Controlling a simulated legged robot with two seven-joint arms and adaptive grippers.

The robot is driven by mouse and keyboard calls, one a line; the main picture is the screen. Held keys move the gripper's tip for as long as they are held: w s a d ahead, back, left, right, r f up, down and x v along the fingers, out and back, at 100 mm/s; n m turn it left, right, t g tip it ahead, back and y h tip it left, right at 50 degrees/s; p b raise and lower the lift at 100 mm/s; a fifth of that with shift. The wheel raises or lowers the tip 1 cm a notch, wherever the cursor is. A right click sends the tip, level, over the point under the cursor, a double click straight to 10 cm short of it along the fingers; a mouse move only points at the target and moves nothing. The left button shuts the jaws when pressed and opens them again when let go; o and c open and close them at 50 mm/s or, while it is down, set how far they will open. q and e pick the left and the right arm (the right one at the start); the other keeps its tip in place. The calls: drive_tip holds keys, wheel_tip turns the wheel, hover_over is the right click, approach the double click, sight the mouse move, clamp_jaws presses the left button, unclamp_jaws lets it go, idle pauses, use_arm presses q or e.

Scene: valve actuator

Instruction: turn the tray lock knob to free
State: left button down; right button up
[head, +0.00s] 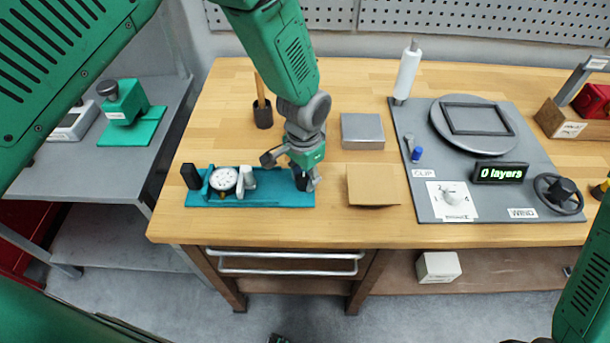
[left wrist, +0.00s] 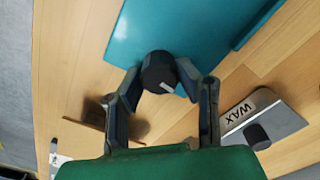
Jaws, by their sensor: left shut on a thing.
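A teal base (head: 270,198) lies at the left front of the wooden bench. A black round knob (left wrist: 158,72) with a white mark on its top sits at the edge of the teal base, which also shows in the left wrist view (left wrist: 150,35). My left gripper (head: 304,183) points down at the right end of the base. In the left wrist view its two fingers (left wrist: 160,84) close around the knob from both sides. In the head view the gripper partly hides the knob (head: 301,184). My right gripper is out of view; only green arm parts show at the right.
A dial gauge (head: 223,179) and a black block (head: 190,176) stand on the base's left part. A tan square piece (head: 372,185) and a grey box (head: 362,131) lie to the right. A dark cup (head: 262,114) stands behind. A grey panel (head: 440,150) holds a turntable and handwheel.

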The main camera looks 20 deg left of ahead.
sight(305, 177)
use_arm(q)
drive_tip(key=shift+s+n, duration=0.1)
drive_tip(key=shift+n, duration=0.4)
drive_tip(key=c, duration=1.2)
unclamp_jaws()
drive_tip(key=shift+r, duration=0.3)
wheel_tip(305, 177, up, 11)
drive_tip(key=shift+r, duration=0.1)
